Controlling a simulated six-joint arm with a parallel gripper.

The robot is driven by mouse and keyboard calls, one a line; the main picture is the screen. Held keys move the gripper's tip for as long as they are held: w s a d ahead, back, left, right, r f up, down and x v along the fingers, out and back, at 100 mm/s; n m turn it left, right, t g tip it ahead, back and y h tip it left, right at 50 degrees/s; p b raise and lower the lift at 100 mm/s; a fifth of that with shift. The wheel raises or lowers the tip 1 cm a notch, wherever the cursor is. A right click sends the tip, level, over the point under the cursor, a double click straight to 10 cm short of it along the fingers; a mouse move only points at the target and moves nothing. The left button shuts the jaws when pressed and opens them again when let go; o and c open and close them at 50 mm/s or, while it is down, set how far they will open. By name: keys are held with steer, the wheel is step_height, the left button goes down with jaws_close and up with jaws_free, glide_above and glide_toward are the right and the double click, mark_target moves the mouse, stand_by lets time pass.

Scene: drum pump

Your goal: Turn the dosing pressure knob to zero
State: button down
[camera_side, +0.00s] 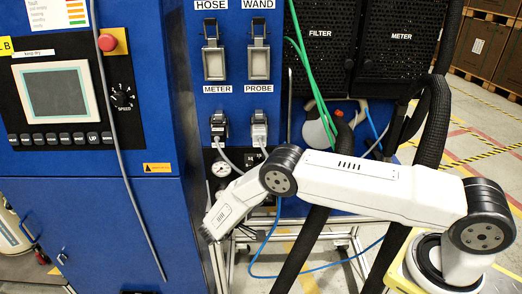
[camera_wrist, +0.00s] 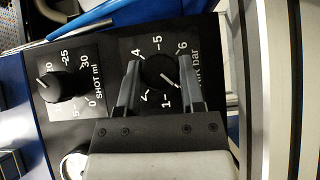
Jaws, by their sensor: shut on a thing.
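The dosing pressure knob (camera_wrist: 160,73) is a round black knob on a dark panel in the wrist view. White scale numbers and a partly covered label ending in "bar" surround it. Its white pointer line points to the lower right, away from the 4, 5 and 6 at the top. My gripper (camera_wrist: 161,80) has one grey finger on each side of the knob and is shut on it. The fingers hide parts of the scale, and I cannot read a zero mark. In the side view my wrist reaches down to the lower left, and the knob is hidden.
A second black knob, the "SHOT ml" knob (camera_wrist: 62,85), sits close to the left of my gripper. In the side view, a grey cable (camera_side: 115,130) hangs across the blue cabinet, and a blue hose (camera_side: 300,274) loops below my arm.

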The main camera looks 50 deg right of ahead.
steer(key=shift+w+r+n+h, duration=0.1)
steer(key=shift+w+n+h, duration=0.05)
steer(key=shift+n+h, duration=0.15)
steer(key=shift+c, duration=1.2)
jaws_free()
steer(key=a, duration=0.7)
steer(key=shift+a, duration=0.35)
